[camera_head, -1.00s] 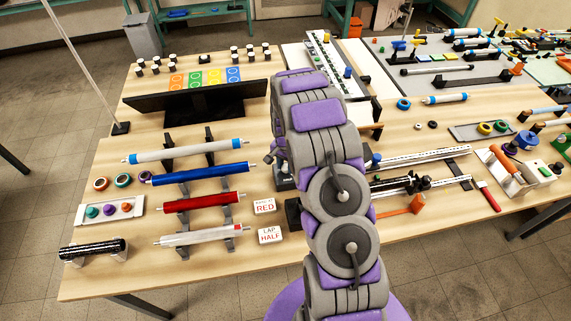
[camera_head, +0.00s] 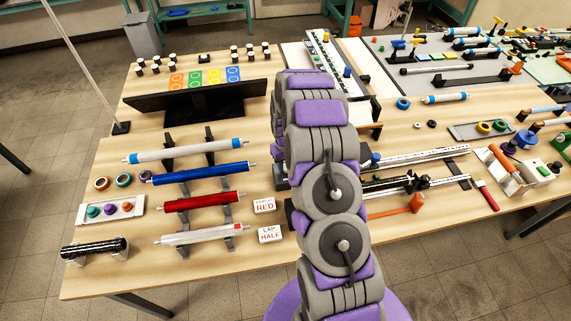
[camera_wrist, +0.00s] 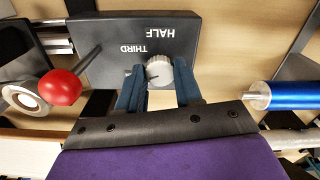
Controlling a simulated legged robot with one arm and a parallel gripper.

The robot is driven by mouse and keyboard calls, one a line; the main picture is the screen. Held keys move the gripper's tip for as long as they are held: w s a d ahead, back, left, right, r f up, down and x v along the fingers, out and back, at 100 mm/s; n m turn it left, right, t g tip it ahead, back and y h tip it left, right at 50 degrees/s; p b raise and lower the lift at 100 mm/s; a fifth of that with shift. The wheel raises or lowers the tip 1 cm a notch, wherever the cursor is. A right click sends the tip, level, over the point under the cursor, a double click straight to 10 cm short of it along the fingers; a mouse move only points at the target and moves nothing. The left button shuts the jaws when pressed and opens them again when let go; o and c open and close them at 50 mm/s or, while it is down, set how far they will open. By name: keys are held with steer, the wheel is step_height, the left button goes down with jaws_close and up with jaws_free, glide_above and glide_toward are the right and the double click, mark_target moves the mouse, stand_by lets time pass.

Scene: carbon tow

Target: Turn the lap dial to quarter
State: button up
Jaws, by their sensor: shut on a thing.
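The lap dial (camera_wrist: 159,72) is a pale ridged knob on a dark grey box (camera_wrist: 98,66). The words THIRD and HALF are printed on the box, upside down in the wrist view. A dark mark on the dial's face points roughly left there. My gripper (camera_wrist: 158,84) has its two blue-grey fingers shut on the dial, one on each side. No QUARTER label can be read. In the head view, my arm hides the dial and gripper. A white card reading LAP HALF (camera_head: 270,235) lies on the table there.
A red ball knob (camera_wrist: 61,87) on a dark rod stands left of my gripper in the wrist view. A blue roller (camera_wrist: 295,95) is at the right. The head view shows rollers in racks (camera_head: 205,201) left of my arm and the RED card (camera_head: 264,205).

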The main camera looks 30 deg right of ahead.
mark_target(285, 166)
steer(key=shift+w+r+n, duration=0.15)
steer(key=shift+w+n, duration=0.1)
steer(key=shift+n, duration=0.65)
steer(key=o, duration=0.8)
steer(key=shift+o, duration=1.2)
steer(key=shift+s, duration=0.1)
step_height(285, 166, up, 17)
